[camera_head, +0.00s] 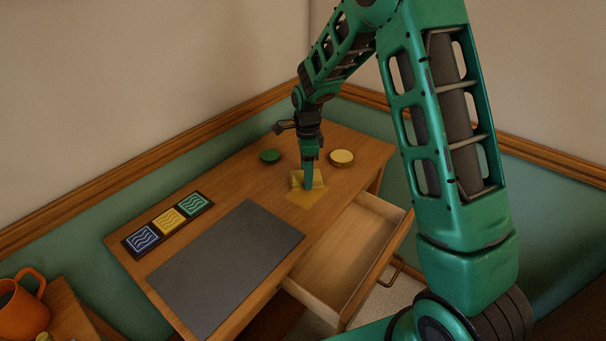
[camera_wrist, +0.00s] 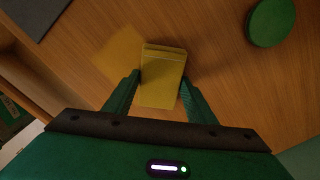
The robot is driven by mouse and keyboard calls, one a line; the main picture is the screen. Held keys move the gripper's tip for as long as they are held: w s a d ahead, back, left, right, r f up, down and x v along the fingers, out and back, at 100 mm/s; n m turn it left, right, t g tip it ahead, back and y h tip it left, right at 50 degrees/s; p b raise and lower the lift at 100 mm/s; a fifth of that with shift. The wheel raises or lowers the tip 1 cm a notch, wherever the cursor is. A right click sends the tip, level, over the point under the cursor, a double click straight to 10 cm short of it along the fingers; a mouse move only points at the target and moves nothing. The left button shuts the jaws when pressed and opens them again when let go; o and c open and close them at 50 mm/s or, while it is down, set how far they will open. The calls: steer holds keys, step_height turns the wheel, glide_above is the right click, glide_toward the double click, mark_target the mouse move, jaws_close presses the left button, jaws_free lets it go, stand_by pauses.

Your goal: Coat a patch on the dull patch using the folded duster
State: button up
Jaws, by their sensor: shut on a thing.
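The folded duster (camera_wrist: 162,72) is a yellow layered block. My gripper (camera_wrist: 160,84) is shut on it, one green finger at each side in the wrist view. In the head view my gripper (camera_head: 308,178) points down at the desk with the duster (camera_head: 319,181) at its tips.
A green disc (camera_head: 270,156) and a pale yellow disc (camera_head: 342,157) lie behind the gripper. A grey mat (camera_head: 226,268) and a dark tray of blue, yellow and green tiles (camera_head: 169,222) are on the left. An open drawer (camera_head: 352,250) juts out in front. An orange mug (camera_head: 24,312) stands lower left.

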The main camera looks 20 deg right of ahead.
steer(key=shift+s+a+r, duration=0.1)
steer(key=shift+s+a, duration=0.3)
steer(key=shift+a, duration=0.15)
steer(key=shift+w+d+r, duration=0.1)
steer(key=shift+d+r, duration=0.1)
steer(key=shift+r, duration=0.65)
steer(key=shift+a+r, duration=0.1)
steer(key=shift+r, duration=0.2)
steer(key=shift+a+r, duration=0.15)
steer(key=shift+r, duration=1.1)
steer(key=shift+a+r, duration=0.1)
steer(key=shift+r, duration=1.35)
steer(key=shift+d, duration=0.1)
